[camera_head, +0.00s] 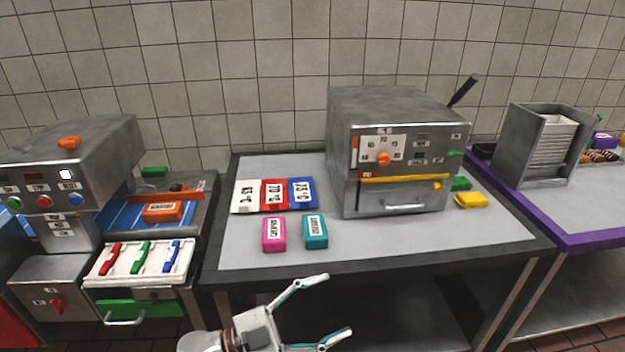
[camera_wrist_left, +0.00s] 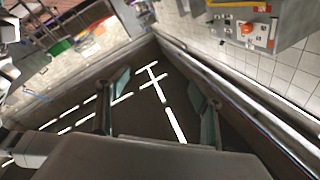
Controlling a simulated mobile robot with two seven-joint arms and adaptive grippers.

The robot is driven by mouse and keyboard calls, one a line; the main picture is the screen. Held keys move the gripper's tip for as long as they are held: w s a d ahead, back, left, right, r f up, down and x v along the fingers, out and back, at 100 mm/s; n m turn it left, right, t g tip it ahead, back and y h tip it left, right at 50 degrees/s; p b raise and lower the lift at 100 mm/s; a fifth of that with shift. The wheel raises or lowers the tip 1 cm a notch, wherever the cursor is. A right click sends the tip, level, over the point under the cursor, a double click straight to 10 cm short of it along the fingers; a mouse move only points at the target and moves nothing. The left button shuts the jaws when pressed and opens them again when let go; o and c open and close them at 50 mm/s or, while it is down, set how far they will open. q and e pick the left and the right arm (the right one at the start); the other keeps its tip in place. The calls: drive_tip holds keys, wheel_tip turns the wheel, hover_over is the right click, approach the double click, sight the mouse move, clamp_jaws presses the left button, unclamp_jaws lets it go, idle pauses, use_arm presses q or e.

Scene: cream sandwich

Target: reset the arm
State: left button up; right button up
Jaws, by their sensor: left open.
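My left gripper (camera_head: 336,308) is in front of the middle table, below its front edge in the head view. Its two fingers are spread wide and nothing is between them. In the left wrist view the same gripper (camera_wrist_left: 160,105) shows its two fingers apart, with only a dark surface and bright strips beyond them. My right gripper is not in view.
The middle table (camera_head: 400,240) carries a grey oven-like machine (camera_head: 345,190), a pink block (camera_head: 273,234), a teal block (camera_head: 315,232) and temperature cards (camera_head: 273,195). Another machine (camera_head: 75,160) stands left. A purple-edged table (camera_head: 590,240) with a grey rack (camera_head: 540,145) stands right.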

use_arm(q)
drive_tip(key=w+a+f+n+t+y, duration=0.2)
drive_tip(key=a+f+n+t+y, duration=0.7)
drive_tip(key=a+f+n+y, duration=0.35)
drive_tip(key=s+a+f+n+g+y, duration=0.1)
drive_tip(key=s+a+f+n+y, duration=0.1)
drive_tip(key=s+a+f, duration=0.3)
wheel_tip(320, 180, down, 3)
drive_tip(key=shift+a+r+n+g, duration=0.15)
drive_tip(key=shift+a+n+g, duration=0.4)
drive_tip(key=shift+a, duration=0.65)
drive_tip(key=s+a+f+g, duration=0.1)
drive_tip(key=s+f, duration=0.2)
drive_tip(key=s+a+f+n+g+y, duration=0.1)
drive_tip(key=s+a+f, duration=0.1)
drive_tip(key=s, duration=0.1)
drive_tip(key=s+a+f+g+y, duration=0.1)
drive_tip(key=s+a+f, duration=0.1)
drive_tip(key=s+f, duration=0.1)
drive_tip(key=shift+s+a+f+n+y, duration=0.15)
drive_tip(key=shift+f+n+y, duration=0.15)
drive_tip(key=shift+n, duration=0.1)
drive_tip(key=shift+c, duration=0.4)
